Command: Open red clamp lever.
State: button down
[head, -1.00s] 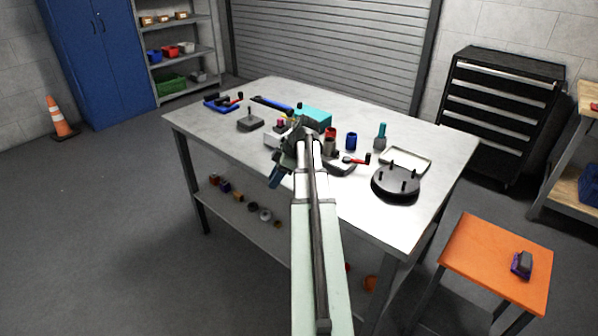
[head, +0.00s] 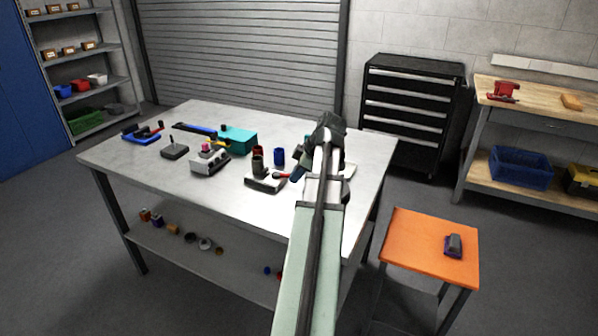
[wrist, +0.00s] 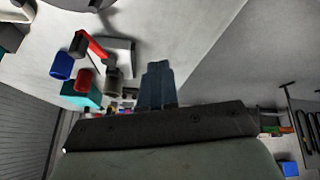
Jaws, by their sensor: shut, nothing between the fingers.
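The red clamp lever (head: 281,176) sticks out to the right from a pale grey base (head: 262,185) on the table. A dark cylinder stands on that base. In the wrist view the red lever (wrist: 97,48) has a black end, and the grey cylinder (wrist: 112,67) is beside it.
A red cup (head: 258,152), a blue cylinder (head: 279,156) and a teal box (head: 238,138) stand behind the clamp base. A grey block with a pink top (head: 209,160) is to its left. My arm hides much of the table's right end. An orange stool (head: 430,245) stands at right.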

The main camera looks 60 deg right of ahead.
jog(key=shift+s+d+r+h, duration=1.35)
jog(key=shift+s+h, duration=0.2)
jog(key=shift+h, duration=0.45)
jog(key=shift+m+t, duration=0.3)
jog(key=shift+m, duration=0.1)
jog(key=x, duration=0.9)
jog(key=shift+w+d+f, duration=0.1)
jog(key=shift+w+d, duration=0.05)
jog(key=d, duration=0.1)
jog(key=w+d, duration=0.1)
jog(key=shift+w+d+f, duration=0.15)
jog(key=shift+d+f, duration=0.1)
jog(key=shift+d, duration=0.15)
jog(key=shift+w+d, duration=0.25)
jog(key=shift+d, duration=0.3)
